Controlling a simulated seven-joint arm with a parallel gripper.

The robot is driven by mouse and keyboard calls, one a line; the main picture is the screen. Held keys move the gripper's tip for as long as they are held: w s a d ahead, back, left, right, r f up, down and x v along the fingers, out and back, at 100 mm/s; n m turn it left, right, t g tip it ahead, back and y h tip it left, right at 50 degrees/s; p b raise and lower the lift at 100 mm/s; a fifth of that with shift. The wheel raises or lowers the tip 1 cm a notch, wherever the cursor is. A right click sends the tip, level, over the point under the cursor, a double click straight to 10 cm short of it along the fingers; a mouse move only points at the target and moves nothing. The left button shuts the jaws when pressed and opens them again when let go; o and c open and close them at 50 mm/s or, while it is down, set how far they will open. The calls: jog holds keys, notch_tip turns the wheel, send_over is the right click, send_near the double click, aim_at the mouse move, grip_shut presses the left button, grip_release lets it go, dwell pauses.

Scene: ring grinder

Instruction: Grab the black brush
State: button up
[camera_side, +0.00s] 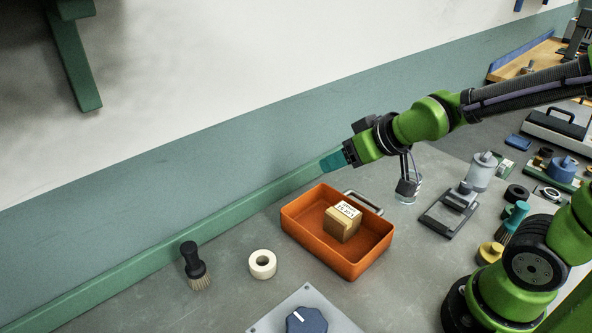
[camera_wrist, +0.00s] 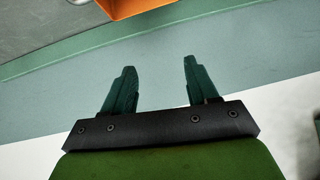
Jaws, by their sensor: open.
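The black brush (camera_side: 194,264) stands upright on the grey bench at the left in the side view, handle up and pale bristles down. It is close to the green ledge along the wall. My gripper (camera_side: 329,163) is in the air behind the orange tray, well to the right of the brush and higher. In the wrist view my gripper (camera_wrist: 157,82) shows two dark teal fingers spread apart with nothing between them. The brush is not in the wrist view.
A white tape roll (camera_side: 262,265) lies between the brush and the orange tray (camera_side: 348,269), which holds a cardboard box (camera_side: 342,224). A panel with a blue knob (camera_side: 306,320) is at the front. Tools and containers, including a grey jar (camera_side: 481,172), crowd the right.

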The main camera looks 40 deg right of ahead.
aim_at(182, 248)
jog(key=w+a+f+n+t+y, duration=0.1)
jog(key=a+f+n+y, duration=0.1)
jog(key=a, duration=0.3)
jog(key=w+a+f+n+t+y, duration=0.1)
jog(key=w+a+f+n+y, duration=0.1)
jog(key=a+f, duration=0.3)
jog(key=w+a+f+n+y, duration=0.1)
jog(key=a+f+n+y, duration=0.2)
jog(key=a, duration=0.3)
jog(key=shift+w+a+f+t+y, duration=0.1)
jog(key=shift+w+f+t+y, duration=0.05)
jog(key=shift+f+t+y, duration=0.15)
jog(key=shift+w+a+f+t+y, duration=0.1)
jog(key=shift+w+f+y, duration=0.1)
jog(key=shift+f, duration=0.2)
jog(key=s+a+f+n+y, duration=0.1)
jog(key=s+a+n+y, duration=0.1)
jog(key=s+y, duration=0.15)
jog(key=shift+t, duration=0.6)
jog(key=x, duration=1.1)
jog(key=s+a+x, duration=0.1)
jog(key=x, duration=0.4)
jog(key=shift+w+a+f, duration=0.1)
jog(key=shift+w+f, duration=0.05)
jog(key=shift+c, duration=0.4)
grip_shut()
